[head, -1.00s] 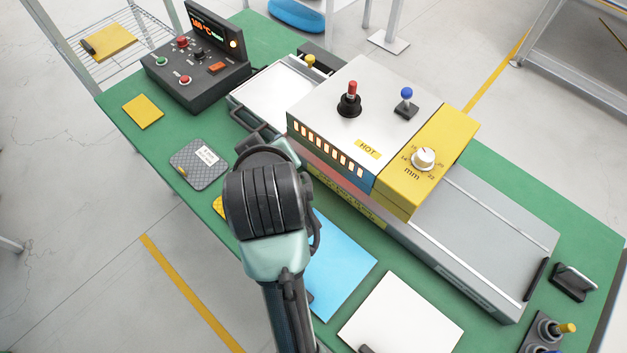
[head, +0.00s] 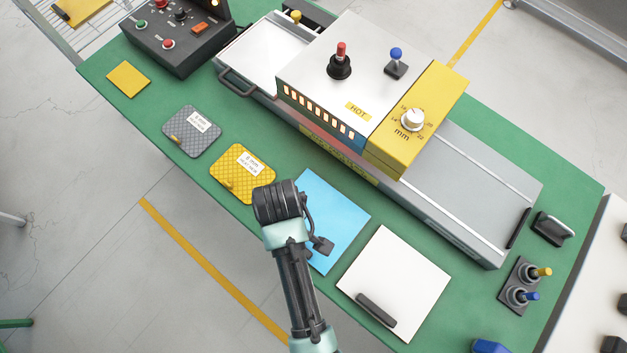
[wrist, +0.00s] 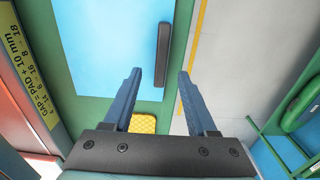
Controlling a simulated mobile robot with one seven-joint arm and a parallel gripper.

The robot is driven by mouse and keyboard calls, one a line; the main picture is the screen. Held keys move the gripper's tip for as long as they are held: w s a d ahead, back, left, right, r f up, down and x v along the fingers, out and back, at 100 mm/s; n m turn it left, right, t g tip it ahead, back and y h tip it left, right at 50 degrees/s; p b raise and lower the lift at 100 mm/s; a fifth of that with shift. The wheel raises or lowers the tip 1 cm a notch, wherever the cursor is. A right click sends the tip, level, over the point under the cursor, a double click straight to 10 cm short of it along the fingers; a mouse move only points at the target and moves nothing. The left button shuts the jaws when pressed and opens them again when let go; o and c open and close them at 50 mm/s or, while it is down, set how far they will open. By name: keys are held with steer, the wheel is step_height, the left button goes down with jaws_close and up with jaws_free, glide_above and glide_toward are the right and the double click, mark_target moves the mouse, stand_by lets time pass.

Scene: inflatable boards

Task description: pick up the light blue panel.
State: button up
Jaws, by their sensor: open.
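The light blue panel (head: 338,208) lies flat on the green table, between a yellow pad and a white panel. My arm covers its near left part in the head view. In the wrist view the panel (wrist: 105,35) fills the upper left, with a dark bar handle (wrist: 162,55) along its right edge. My gripper (wrist: 160,72) is open, its two fingers apart. The handle's lower end shows between the fingertips, nearer the left finger. I cannot tell the height of the fingers above it, and I see no contact.
The white panel (head: 395,285) with a dark handle lies right of the blue one. The yellow pad (head: 240,172) and grey pad (head: 190,132) lie left. A machine marked HOT (head: 340,90) stands behind. The table's front edge is close to the handle.

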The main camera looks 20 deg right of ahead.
step_height(320, 180, down, 5)
steer(key=shift+r+p, duration=0.1)
steer(key=shift+p, duration=0.2)
jaws_close()
stand_by(1.4)
